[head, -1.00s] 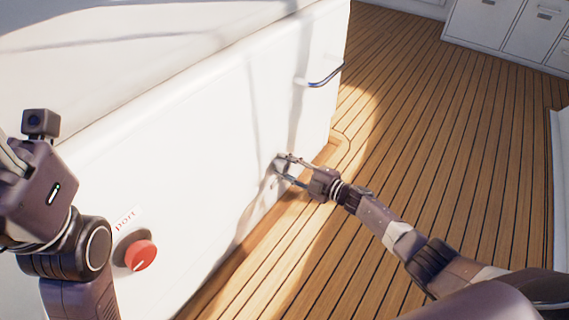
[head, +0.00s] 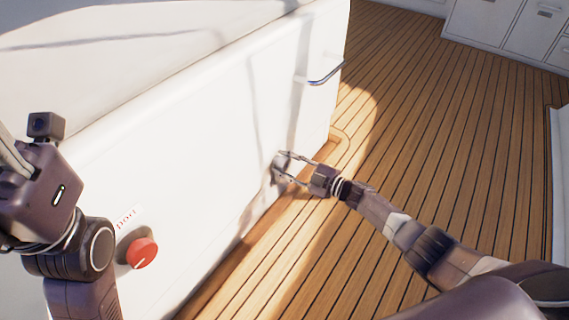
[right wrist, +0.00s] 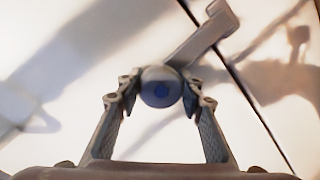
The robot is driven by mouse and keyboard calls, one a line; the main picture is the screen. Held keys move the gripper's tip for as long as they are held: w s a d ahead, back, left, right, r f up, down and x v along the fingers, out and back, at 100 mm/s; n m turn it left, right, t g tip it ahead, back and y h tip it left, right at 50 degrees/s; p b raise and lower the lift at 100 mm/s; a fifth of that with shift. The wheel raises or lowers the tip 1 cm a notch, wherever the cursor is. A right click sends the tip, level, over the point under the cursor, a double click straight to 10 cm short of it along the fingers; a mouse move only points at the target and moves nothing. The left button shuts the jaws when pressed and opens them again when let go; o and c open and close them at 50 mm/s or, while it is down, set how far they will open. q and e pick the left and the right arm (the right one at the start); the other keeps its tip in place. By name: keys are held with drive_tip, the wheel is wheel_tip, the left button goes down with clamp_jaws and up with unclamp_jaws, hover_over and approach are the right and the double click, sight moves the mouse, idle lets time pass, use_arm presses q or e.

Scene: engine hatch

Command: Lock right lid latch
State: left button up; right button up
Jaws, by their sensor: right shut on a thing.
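The right lid latch is low on the white hatch side, at my right gripper's tips in the head view and small there.
A red knob (head: 142,253) beside a "port" label is on the white side (head: 190,160) near my left arm. A blue-grey handle (head: 326,75) sticks out farther along. The wooden deck (head: 440,150) is open to the right, with white cabinets (head: 510,30) at the back.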

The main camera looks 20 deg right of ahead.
drive_tip(key=shift+d, duration=0.1)
drive_tip(key=o, duration=1.2)
drive_tip(key=v, duration=1.2)
drive_tip(key=shift+s, duration=0.1)
